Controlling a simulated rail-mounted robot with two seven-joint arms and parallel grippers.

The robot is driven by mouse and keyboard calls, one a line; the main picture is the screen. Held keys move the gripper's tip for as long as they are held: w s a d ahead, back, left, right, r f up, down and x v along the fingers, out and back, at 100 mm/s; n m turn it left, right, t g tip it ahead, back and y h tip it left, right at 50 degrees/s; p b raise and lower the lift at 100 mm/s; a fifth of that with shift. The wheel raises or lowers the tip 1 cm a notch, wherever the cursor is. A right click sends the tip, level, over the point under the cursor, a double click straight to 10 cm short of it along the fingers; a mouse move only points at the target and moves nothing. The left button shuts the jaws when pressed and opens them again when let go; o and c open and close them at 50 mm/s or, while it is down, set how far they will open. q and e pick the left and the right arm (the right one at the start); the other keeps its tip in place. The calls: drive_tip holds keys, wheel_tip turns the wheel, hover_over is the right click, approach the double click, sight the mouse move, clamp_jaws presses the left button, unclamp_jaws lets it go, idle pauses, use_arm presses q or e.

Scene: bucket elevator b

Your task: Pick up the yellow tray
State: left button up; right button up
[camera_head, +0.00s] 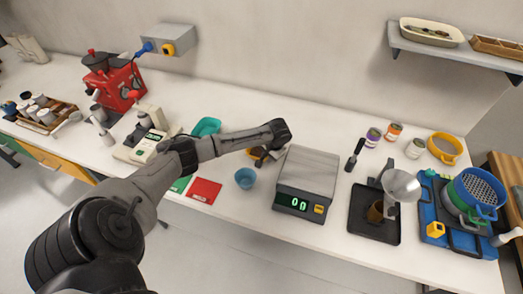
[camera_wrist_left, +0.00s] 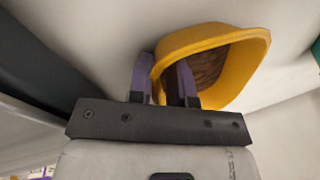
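The yellow tray (camera_wrist_left: 221,38) shows large in the left wrist view, with brown contents inside it. In the head view only a small part of the tray (camera_head: 254,158) shows, beside the scale and partly hidden by my left wrist. My left gripper (camera_wrist_left: 165,70) has its two purple fingers apart at the tray's near wall. One finger appears outside the wall and the other overlaps the tray's opening. I cannot tell whether either finger touches the wall. My left gripper also shows in the head view (camera_head: 264,152), pointing down at the tray. My right gripper is not in view.
A scale (camera_head: 307,171) stands just right of the tray. A blue cup (camera_head: 245,178) is in front, and a teal tray (camera_head: 206,126) lies to the left. A black tray with a funnel (camera_head: 401,184) stands further right. The counter front is partly clear.

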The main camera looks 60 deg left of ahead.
use_arm(q)
drive_tip(key=shift+a+f, duration=0.1)
drive_tip(key=shift+f, duration=0.15)
clamp_jaws()
idle(0.3)
